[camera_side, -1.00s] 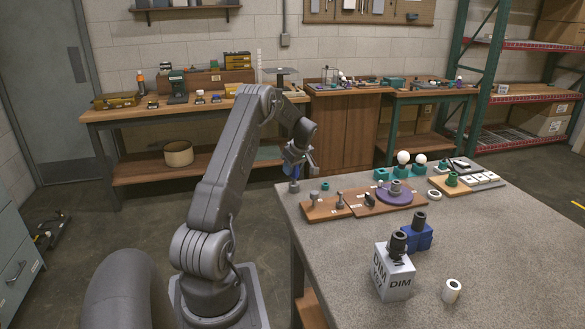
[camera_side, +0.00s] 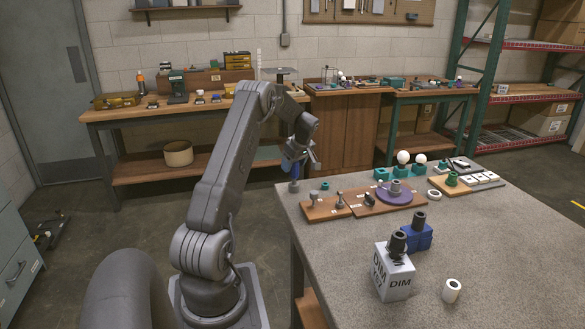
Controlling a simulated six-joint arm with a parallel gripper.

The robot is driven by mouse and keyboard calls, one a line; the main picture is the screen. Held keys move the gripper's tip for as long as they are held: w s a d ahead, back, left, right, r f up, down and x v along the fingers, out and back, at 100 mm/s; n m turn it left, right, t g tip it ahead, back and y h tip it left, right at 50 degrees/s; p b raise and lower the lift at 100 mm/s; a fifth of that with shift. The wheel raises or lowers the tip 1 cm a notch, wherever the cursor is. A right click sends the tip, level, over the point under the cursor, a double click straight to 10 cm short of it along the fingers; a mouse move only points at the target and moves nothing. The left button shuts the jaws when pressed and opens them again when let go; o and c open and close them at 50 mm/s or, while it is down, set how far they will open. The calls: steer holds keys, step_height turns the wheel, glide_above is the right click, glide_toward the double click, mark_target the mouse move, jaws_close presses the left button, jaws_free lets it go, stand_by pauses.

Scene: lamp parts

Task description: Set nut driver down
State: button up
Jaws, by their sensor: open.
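A small upright tool with a grey lower end and a bluish upper part, which looks like the nut driver (camera_side: 294,186), stands at the far left corner of the grey table (camera_side: 480,230). My gripper (camera_side: 298,165) is open, pointing down just above and around its upper end. At this size I cannot tell whether the fingers touch it.
To its right are a green nut-like part (camera_side: 325,186), wooden boards (camera_side: 328,210) with small metal parts, and a purple disc (camera_side: 394,197).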

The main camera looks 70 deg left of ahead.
steer(key=v, duration=1)
steer(key=w+d+r+m+t, duration=0.1)
steer(key=d+r+m, duration=0.25)
steer(key=d, duration=0.55)
steer(key=w+d+r+m+t, duration=0.2)
steer(key=d+r+m, duration=0.15)
steer(key=d, duration=0.45)
steer(key=w+d+r+m+t, duration=0.1)
steer(key=d+r+m, duration=0.25)
steer(key=d, duration=0.55)
steer(key=s+d+f+m+t+h, duration=0.1)
steer(key=s+d+m+h, duration=0.1)
steer(key=s+d+m, duration=0.4)
steer(key=s+d+f+m+t+h, duration=0.1)
steer(key=s+d+m, duration=0.6)
steer(key=d, duration=1)
steer(key=shift+s+d+t+h, duration=0.45)
steer(key=shift+s+t, duration=0.35)
steer(key=shift+s, duration=0.35)
steer(key=shift+a, duration=0.1)
